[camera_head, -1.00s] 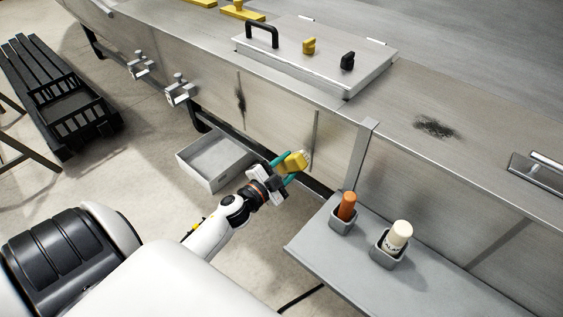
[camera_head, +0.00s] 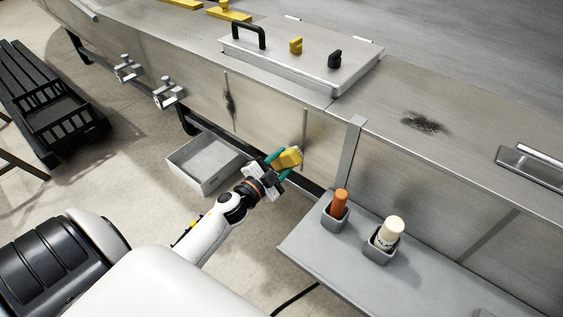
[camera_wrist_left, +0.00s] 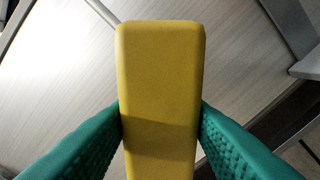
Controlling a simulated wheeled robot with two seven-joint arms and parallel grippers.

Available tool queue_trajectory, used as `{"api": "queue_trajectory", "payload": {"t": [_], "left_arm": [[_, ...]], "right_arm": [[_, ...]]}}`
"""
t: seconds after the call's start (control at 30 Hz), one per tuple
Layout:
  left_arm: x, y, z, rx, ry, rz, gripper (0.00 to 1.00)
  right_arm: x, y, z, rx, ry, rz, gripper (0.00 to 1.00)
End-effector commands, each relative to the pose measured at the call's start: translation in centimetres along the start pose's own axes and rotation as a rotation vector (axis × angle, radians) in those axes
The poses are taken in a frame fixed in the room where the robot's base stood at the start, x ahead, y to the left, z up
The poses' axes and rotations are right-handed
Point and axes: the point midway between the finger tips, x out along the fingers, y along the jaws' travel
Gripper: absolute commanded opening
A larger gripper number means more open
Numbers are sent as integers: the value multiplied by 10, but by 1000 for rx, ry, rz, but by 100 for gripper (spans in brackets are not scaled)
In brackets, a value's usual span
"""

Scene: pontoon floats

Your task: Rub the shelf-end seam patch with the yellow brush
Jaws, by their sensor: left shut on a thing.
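The yellow brush (camera_head: 290,157) is in my left gripper (camera_head: 281,163), whose green fingers are shut on it. In the left wrist view the yellow block of the brush (camera_wrist_left: 160,75) fills the middle between both fingers (camera_wrist_left: 161,135). The brush is in front of the metal side wall, just below a thin vertical seam (camera_head: 304,128) near the shelf's left end. I cannot tell whether its bristles touch the wall. One dark patch (camera_head: 230,104) is on the side wall to the left, another (camera_head: 425,124) on the top deck. My right gripper is not in view.
A grey shelf (camera_head: 330,255) at the right carries cups with an orange-handled item (camera_head: 340,202) and a white bottle (camera_head: 390,231). An open grey tray (camera_head: 200,182) is left of my gripper. Clamps (camera_head: 168,92) stick out from the wall at upper left.

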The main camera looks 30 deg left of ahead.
Motion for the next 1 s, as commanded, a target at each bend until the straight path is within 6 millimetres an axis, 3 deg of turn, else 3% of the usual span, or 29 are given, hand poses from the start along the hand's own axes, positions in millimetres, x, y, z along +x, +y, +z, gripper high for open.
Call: {"api": "queue_trajectory", "payload": {"t": [1.0], "left_arm": [[21, 0, 0, 1, -1, 1, 23]], "right_arm": [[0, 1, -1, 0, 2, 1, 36]]}}
